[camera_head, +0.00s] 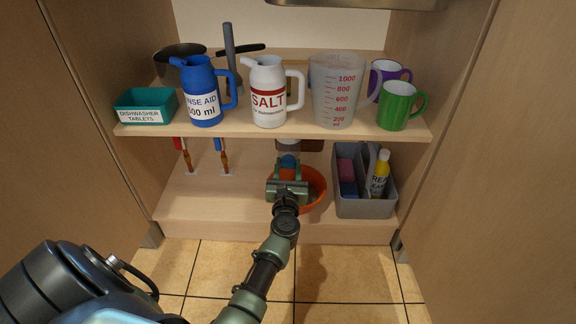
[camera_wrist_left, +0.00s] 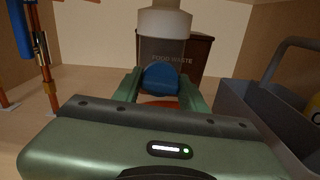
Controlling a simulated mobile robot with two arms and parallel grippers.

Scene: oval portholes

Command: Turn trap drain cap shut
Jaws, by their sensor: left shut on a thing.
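The trap drain cap is a blue round knob (camera_wrist_left: 160,78) below the white and clear trap body (camera_wrist_left: 165,25) in the left wrist view. In the head view the blue cap (camera_head: 288,162) shows just above my left gripper (camera_head: 288,180). My left gripper's green fingers stand on either side of the cap in the wrist view, shut on it. An orange bowl (camera_head: 316,188) stands on the cabinet floor under the trap. My right gripper is not in view.
A grey caddy (camera_head: 365,207) with bottles and sponges stands close on the right. Copper pipes with valves (camera_head: 224,160) rise on the left. A shelf (camera_head: 180,129) with jugs and mugs hangs above the arm. Cabinet doors flank both sides.

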